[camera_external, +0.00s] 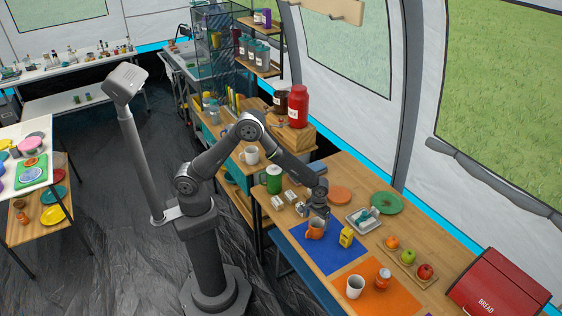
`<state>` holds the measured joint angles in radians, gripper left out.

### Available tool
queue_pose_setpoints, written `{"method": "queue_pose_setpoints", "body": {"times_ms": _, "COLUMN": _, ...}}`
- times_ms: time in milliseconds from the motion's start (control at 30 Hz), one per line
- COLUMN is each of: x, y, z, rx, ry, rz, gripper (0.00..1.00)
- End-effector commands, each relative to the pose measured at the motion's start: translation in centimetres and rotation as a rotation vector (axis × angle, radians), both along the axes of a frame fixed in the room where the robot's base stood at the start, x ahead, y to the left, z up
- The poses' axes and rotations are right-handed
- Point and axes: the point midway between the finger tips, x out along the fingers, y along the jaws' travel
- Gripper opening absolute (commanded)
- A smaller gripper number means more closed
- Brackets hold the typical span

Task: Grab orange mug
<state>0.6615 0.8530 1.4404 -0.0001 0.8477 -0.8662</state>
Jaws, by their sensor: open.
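The orange mug (315,232) stands upright on a blue mat (322,258) on the wooden table. My gripper (321,211) points down directly above the mug, very near its rim. The jaws are open. The fingertips are small and partly lost against the mug, so I cannot tell whether they touch it or reach inside it.
A yellow item (346,237) stands close to the mug's right. A grey tray (363,219) lies behind it. A white mug (355,287) and an orange jar (382,278) stand on an orange mat (402,300). A green canister (274,180) stands at the left.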

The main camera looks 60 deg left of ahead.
Motion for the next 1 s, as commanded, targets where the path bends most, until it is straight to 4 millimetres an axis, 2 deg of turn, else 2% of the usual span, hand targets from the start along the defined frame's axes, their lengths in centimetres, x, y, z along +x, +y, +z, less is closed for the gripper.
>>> {"method": "queue_pose_setpoints", "body": {"times_ms": 367, "x": -0.6, "y": -0.3, "z": -4.7, "rx": 0.002, "ry": 0.001, "rz": 0.0, "gripper": 0.96}}
{"method": "queue_pose_setpoints", "body": {"times_ms": 600, "x": -0.5, "y": -0.3, "z": -5.0, "rx": 0.001, "ry": -0.001, "rz": 0.0, "gripper": 0.96}}
{"method": "queue_pose_setpoints", "body": {"times_ms": 667, "x": -0.5, "y": -0.3, "z": -5.0, "rx": 0.001, "ry": -0.001, "rz": 0.0, "gripper": 0.86}}
{"method": "queue_pose_setpoints", "body": {"times_ms": 867, "x": -0.5, "y": -0.3, "z": -5.0, "rx": 0.001, "ry": 0.0, "rz": 0.0, "gripper": 0.47}}
{"method": "queue_pose_setpoints", "body": {"times_ms": 1000, "x": -0.5, "y": -0.3, "z": -5.0, "rx": 0.001, "ry": -0.001, "rz": 0.0, "gripper": 0.46}}
